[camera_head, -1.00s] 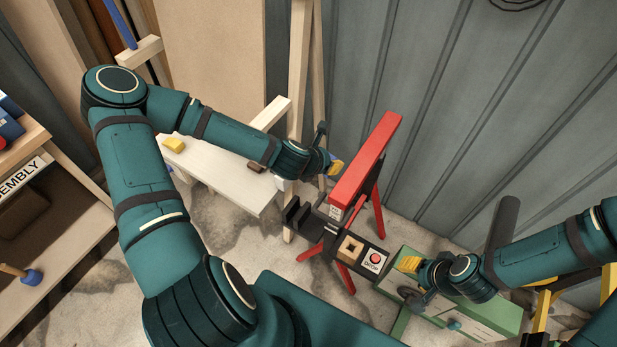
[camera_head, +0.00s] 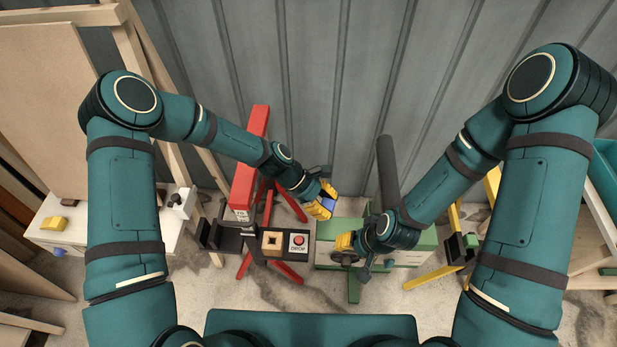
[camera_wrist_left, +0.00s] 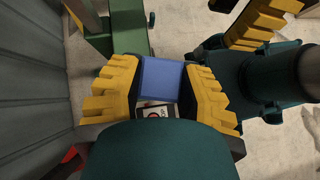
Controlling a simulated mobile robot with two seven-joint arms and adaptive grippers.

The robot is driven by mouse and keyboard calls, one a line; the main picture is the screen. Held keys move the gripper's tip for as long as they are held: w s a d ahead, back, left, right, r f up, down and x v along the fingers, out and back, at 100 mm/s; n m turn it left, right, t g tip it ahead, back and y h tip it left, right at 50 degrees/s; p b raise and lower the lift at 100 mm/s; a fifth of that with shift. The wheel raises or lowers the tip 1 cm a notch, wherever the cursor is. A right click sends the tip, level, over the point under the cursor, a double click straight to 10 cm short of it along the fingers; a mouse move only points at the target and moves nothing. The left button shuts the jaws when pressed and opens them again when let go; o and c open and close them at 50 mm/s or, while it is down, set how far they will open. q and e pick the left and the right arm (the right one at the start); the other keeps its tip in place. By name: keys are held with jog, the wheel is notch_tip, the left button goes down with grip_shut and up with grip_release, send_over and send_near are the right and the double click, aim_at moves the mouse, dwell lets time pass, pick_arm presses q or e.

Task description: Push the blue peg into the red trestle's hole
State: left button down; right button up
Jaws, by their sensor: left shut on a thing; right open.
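My left gripper (camera_head: 322,205) is shut on a blue square-faced peg (camera_head: 328,203). The peg also shows between the yellow fingers in the left wrist view (camera_wrist_left: 162,78). They are in the air, right of the red trestle (camera_head: 249,165), apart from it. The trestle's red beam stands on red legs, with a black shelf at its front. A wooden block with a dark square opening (camera_head: 272,243) sits on that shelf. I cannot tell whether this is the trestle's hole. My right gripper (camera_head: 345,242) is open and empty, right of the shelf and lower than the left.
A red DROP button (camera_head: 298,241) is beside the wooden block. A green trestle (camera_head: 427,240) stands behind my right gripper, with a dark upright post (camera_head: 387,165). A white bench (camera_head: 100,225) with a yellow block (camera_head: 54,224) is at left. A corrugated wall is behind.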

pick_arm(q)
jog(key=s+a+f+m+g+y, duration=0.5)
jog(key=s+f+m+y, duration=0.4)
jog(key=m, duration=0.6)
jog(key=w+a+r+m+t+y, duration=0.2)
jog(key=w+a+m+t+y, duration=0.1)
jog(key=m, duration=0.6)
jog(key=w+a+r+m+t+y, duration=0.2)
jog(key=a+m+t+y, duration=0.3)
jog(key=a+m, duration=0.3)
jog(key=shift+w+r+m+y, duration=0.15)
jog(key=shift+w+m+y, duration=0.25)
jog(key=shift+w, duration=0.5)
jog(key=shift+d, duration=0.1)
jog(key=shift+f+b, duration=2.55)
jog(key=shift+f, duration=0.35)
